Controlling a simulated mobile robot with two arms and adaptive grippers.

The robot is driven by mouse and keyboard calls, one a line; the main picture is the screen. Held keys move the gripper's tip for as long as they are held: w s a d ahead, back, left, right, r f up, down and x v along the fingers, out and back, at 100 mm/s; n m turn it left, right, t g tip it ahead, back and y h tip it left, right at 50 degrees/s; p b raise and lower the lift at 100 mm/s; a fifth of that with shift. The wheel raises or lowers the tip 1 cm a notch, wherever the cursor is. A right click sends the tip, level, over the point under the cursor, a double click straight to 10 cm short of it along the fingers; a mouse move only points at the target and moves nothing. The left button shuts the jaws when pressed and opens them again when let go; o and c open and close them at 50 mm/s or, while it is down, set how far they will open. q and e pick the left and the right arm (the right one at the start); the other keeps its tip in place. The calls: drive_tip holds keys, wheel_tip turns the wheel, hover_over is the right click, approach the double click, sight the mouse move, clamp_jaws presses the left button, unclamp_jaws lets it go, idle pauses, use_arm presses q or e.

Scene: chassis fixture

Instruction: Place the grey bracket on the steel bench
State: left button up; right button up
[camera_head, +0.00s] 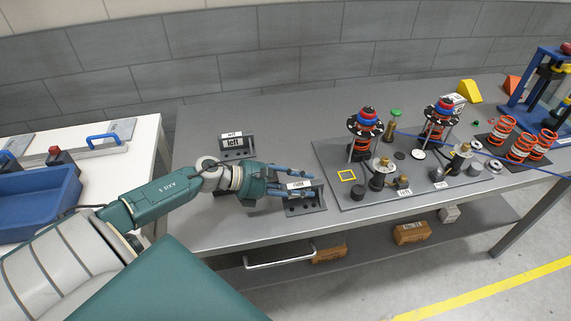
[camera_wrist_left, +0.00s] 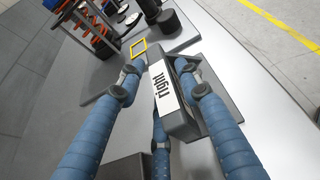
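A dark grey bracket (camera_head: 304,204) with a white label reading "right" stands on the steel bench (camera_head: 262,222), left of the fixture plate. It also shows in the left wrist view (camera_wrist_left: 182,123). My left gripper (camera_head: 311,184) is at this bracket, its blue fingers spread to either side of its top. In the left wrist view a small gap shows between one fingertip and the label; contact at the other fingers cannot be told. A second dark grey bracket (camera_head: 233,152), labelled "left", stands farther back on the bench. My right gripper is not in view.
The fixture plate (camera_head: 350,200) bears a yellow square outline (camera_head: 346,175), two spring towers (camera_head: 365,130) and several fittings. A blue bin (camera_head: 38,202) is on the white table at left. The bench is clear between the brackets and its front edge.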

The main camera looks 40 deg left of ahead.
use_arm(q)
drive_tip(key=b+v, duration=0.2)
drive_tip(key=v, duration=1)
idle(0.3)
